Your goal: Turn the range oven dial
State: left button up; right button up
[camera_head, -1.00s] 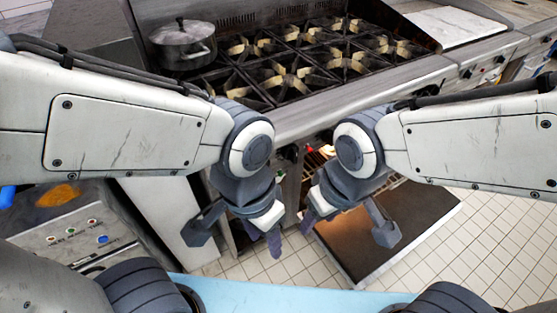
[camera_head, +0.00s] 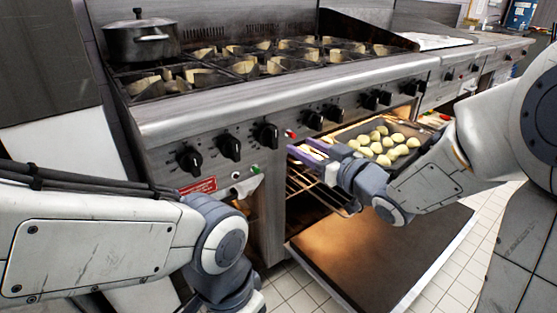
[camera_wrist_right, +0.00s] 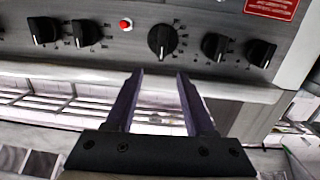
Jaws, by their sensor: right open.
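The range's front panel carries a row of black dials. One dial (camera_head: 266,135), just left of a red button (camera_head: 290,134), shows upright in the right wrist view (camera_wrist_right: 162,40), ahead of the fingers. My right gripper (camera_head: 308,150) is open and empty, its purple fingers pointing at the panel. In the right wrist view the fingertips (camera_wrist_right: 160,75) are apart from this dial, which lies roughly in line with the gap. Other dials (camera_head: 229,147) sit to both sides. My left arm is low at the left; its fingers are out of sight.
The oven door (camera_head: 390,250) hangs open below my right arm. A tray (camera_head: 402,172) of pale round pieces is at the oven opening, beside my right gripper. A lidded pot (camera_head: 140,42) stands on the stovetop. A red label (camera_head: 198,187) is below the left dials.

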aim_at(276, 133)
jog(key=shift+y, duration=0.5)
jog(key=b+x, duration=0.1)
jog(key=x, duration=0.2)
jog(key=b+x, duration=0.1)
jog(key=x, duration=0.4)
jog(key=shift+w+a+f+b, duration=0.15)
jog(key=shift+w+f+b, duration=0.2)
jog(key=shift+b, duration=0.05)
pick_arm(q)
jog(key=shift+f, duration=2.05)
pick_arm(e)
jog(key=shift+w+a+r, duration=0.1)
jog(key=shift+w+a, duration=0.3)
jog(key=shift+w, duration=0.2)
grip_shut()
